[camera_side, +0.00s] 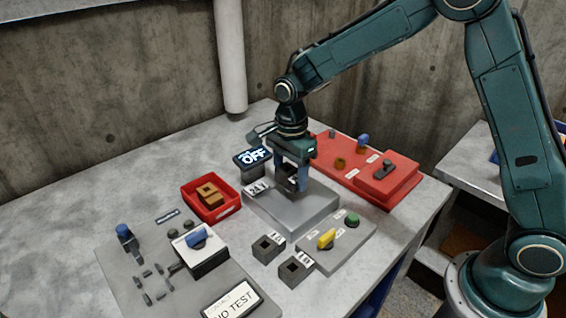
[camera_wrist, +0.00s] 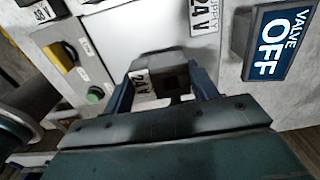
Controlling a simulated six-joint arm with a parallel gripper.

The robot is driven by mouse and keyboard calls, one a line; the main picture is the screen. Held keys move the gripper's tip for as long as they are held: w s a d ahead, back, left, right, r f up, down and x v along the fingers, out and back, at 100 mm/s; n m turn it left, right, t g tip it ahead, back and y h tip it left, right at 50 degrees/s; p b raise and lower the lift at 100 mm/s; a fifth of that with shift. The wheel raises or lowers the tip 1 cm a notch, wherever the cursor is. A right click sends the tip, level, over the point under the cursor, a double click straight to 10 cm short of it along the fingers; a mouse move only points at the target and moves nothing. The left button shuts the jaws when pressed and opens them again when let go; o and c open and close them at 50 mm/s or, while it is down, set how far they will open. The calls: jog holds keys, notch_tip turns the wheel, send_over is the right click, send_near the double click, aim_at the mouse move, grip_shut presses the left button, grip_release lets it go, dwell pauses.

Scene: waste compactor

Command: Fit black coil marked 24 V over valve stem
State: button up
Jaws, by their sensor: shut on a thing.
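My gripper (camera_side: 290,187) is shut on a dark coil (camera_side: 288,171), with a blue finger on each side of it. In the wrist view the coil (camera_wrist: 172,76) sits between the fingers, and its white label (camera_wrist: 140,83) appears to read 24 V. The coil has a dark square opening. It is over the grey valve block (camera_side: 290,212). The valve stem is not clearly visible, and I cannot tell whether the coil is around it or above it. A 24 V supply sign (camera_wrist: 205,14) stands beside the block.
A display reading VALVE OFF (camera_side: 252,157) stands behind the block. A red tray (camera_side: 224,212) holds a brown coil (camera_side: 209,195). Two dark labelled blocks (camera_side: 268,247) lie in front, near a panel with a yellow knob (camera_side: 326,239). A red panel (camera_side: 390,190) lies right.

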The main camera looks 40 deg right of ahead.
aim_at(290, 171)
jog(key=shift+f, duration=1.4)
jog(key=o, duration=1.1)
jog(key=shift+o, duration=0.2)
jog(key=shift+r, duration=0.1)
notch_tip(290, 171, up, 14)
jog(key=shift+f, duration=0.2)
dwell(0.3)
jog(key=s+d+r+n+t, duration=0.1)
jog(key=s+d+r+n, duration=0.25)
jog(key=s, duration=0.35)
jog(key=s+d+r+n+t, duration=0.2)
jog(key=s+r+n, duration=0.3)
jog(key=s, duration=0.1)
jog(key=s+d+f+n+t, duration=0.2)
jog(key=s+n, duration=0.7)
jog(key=s, duration=0.5)
jog(key=shift+d+t, duration=0.25)
jog(key=shift+t, duration=0.05)
